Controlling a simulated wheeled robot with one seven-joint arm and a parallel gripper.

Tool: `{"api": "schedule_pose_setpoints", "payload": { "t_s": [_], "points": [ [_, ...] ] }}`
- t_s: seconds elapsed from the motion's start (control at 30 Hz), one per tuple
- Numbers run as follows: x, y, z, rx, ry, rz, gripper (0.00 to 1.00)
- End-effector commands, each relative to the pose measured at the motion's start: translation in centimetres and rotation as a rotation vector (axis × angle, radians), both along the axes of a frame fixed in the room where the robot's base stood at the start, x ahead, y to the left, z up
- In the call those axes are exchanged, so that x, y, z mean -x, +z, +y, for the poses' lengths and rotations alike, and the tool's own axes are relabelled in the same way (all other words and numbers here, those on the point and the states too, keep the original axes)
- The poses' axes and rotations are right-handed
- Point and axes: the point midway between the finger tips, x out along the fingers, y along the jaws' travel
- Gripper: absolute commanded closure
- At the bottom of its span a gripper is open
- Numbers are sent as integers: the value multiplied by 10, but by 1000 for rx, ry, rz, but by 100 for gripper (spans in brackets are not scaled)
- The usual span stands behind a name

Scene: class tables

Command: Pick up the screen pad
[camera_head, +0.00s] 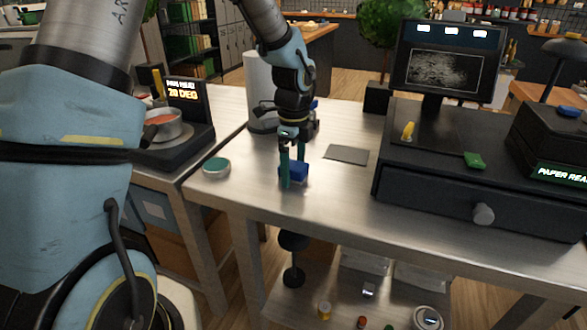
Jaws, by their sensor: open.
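My gripper (291,173) points down over the metal table, its teal fingers open at a small blue block-like pad (297,171). One finger stands in front of the pad's left side and hides part of it; I cannot tell if they touch. The blue pad lies on the tabletop near its front edge. A thin flat grey plate (346,154) lies to the right of it. No label shows which of these is the screen pad.
A round green-topped tin (216,168) sits left on the table (335,193). A black drawer unit (450,190) with a monitor (444,70) and a green piece (474,160) stands right. A white cylinder (260,85) stands behind my gripper. A pot (162,127) is on the left burner.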

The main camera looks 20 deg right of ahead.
Motion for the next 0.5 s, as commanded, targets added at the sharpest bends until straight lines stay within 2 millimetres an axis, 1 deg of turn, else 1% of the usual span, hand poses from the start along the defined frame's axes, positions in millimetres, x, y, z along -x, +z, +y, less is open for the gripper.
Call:
{"api": "schedule_pose_setpoints", "payload": {
  "t_s": [0.17, 0.2, 0.5],
  "points": [
    [0, -1, 0, 0, 0, 0, 3],
    [0, -1, 0, 0, 0, 0, 5],
    [0, 0, 0, 0, 0, 0, 38]
  ]
}}
